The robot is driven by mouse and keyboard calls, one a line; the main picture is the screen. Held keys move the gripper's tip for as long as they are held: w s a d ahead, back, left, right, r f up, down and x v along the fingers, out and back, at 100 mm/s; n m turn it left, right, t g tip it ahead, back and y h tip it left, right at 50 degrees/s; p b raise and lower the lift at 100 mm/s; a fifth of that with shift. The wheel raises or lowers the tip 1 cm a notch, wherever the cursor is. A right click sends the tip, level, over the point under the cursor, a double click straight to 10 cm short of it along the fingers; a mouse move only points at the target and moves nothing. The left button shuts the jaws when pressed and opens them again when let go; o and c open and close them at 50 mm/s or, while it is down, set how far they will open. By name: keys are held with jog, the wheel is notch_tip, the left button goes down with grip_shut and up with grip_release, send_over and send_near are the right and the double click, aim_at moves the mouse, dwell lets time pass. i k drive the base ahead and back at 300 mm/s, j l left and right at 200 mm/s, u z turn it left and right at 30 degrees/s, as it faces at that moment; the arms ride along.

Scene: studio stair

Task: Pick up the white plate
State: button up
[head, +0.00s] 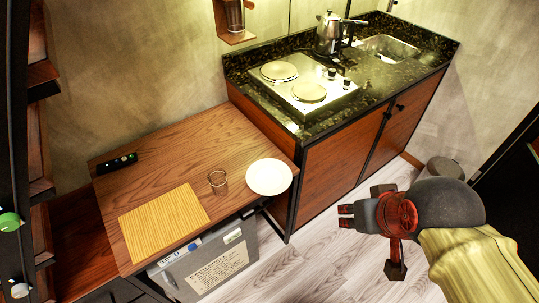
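The white plate (269,177) is round and lies flat on the wooden table (165,165), near its right edge and close to the counter. My gripper (344,216) is at the right of the head view, over the floor, to the right of and apart from the plate. Its fingers point left. A small gap seems to show between the fingertips, and nothing is seen held in it.
A clear glass (218,182) stands just left of the plate. A yellow striped mat (163,222) and a black device (117,163) lie on the table. A grey bin (210,262) sits under it. The counter (300,118) with hotplates and a kettle (330,34) stands behind.

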aim_at(267, 177)
jog(key=j+z, duration=0.55)
jog(key=z, duration=0.2)
jog(key=k+j+z, duration=0.15)
jog(key=z, duration=0.2)
